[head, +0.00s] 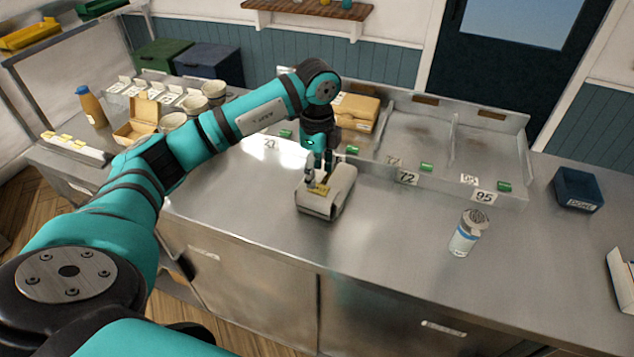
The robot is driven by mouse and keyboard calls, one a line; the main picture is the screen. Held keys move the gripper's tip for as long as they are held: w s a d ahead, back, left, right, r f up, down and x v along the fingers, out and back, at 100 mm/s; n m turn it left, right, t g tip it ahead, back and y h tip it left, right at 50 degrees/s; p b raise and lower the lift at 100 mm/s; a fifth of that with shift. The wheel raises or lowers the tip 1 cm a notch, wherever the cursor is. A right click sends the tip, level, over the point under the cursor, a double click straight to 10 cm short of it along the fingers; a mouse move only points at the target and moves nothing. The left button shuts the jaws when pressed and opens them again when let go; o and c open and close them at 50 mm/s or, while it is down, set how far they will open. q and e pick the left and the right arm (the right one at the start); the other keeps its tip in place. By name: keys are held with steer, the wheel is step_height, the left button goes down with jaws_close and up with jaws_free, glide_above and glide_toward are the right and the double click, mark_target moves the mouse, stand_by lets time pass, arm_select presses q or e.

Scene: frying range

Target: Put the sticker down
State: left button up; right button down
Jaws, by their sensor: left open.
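A small yellow piece, which looks like the sticker (321,189), lies at the front top of a light grey dispenser-like device (341,196) on the steel counter. My left gripper (318,179) points down right over it, with its fingers open around or just above the yellow piece. I cannot tell whether the fingers touch it. The fingers hide part of the piece and of the device. My right gripper is not in view.
Behind is a steel tray with compartments (405,129) and number cards, holding a cardboard box (357,112). A shaker (467,233) and a dark blue bin (578,188) stand to the right. Cups and an orange bottle (92,108) are at left. The counter's front middle is clear.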

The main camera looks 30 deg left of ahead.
mark_target(317, 188)
arm_select(q)
step_height(317, 188, up, 9)
steer(key=b, duration=0.1)
steer(key=shift+r, duration=0.15)
stand_by(0.5)
